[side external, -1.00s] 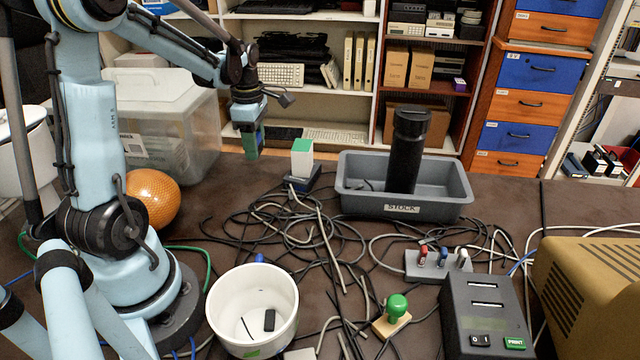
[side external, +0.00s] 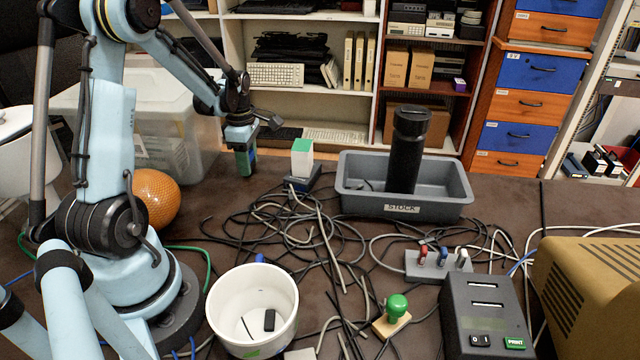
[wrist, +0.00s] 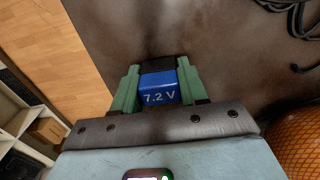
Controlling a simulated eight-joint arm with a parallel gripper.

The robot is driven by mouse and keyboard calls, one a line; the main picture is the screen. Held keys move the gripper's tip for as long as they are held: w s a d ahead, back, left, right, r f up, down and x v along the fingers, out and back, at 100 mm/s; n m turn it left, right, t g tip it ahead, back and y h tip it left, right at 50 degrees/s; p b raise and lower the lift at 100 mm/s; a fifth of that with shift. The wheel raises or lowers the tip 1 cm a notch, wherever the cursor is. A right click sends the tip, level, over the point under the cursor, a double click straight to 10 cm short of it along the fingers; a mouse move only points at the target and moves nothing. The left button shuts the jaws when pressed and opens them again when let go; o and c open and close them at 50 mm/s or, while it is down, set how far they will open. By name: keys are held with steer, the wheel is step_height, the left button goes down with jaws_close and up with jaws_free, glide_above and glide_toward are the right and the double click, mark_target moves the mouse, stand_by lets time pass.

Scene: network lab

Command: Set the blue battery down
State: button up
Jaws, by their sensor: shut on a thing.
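The blue battery (wrist: 158,89), marked "7.2 V" and dark at its far end, is held between the two green fingers of my gripper (wrist: 159,85) in the wrist view. In the side view my gripper (side external: 244,162) points down at the back left of the dark table, left of a white block with a green top. The battery is mostly hidden by the fingers there. Its lower end is close to the table top; I cannot tell if it touches.
An orange ball (side external: 154,199) lies left of my gripper. The white block (side external: 302,158) stands on a dark base to the right. Tangled cables (side external: 300,232) cover the middle. The grey STOCK bin (side external: 350,200) holds a black cylinder. The table's edge shows in the wrist view (wrist: 105,60).

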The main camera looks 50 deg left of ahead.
steer(key=shift+f, duration=0.1)
steer(key=o, duration=1.1)
step_height(320, 180, up, 12)
steer(key=shift+f, duration=0.1)
steer(key=shift+d+r, duration=0.1)
steer(key=shift+r, duration=0.1)
steer(key=s+d+r+m+t, duration=0.1)
steer(key=d+m+t, duration=0.6)
steer(key=d+m, duration=1.9)
steer(key=shift+s+r+m, duration=0.15)
steer(key=shift+s+m, duration=0.05)
steer(key=shift+m, duration=0.3)
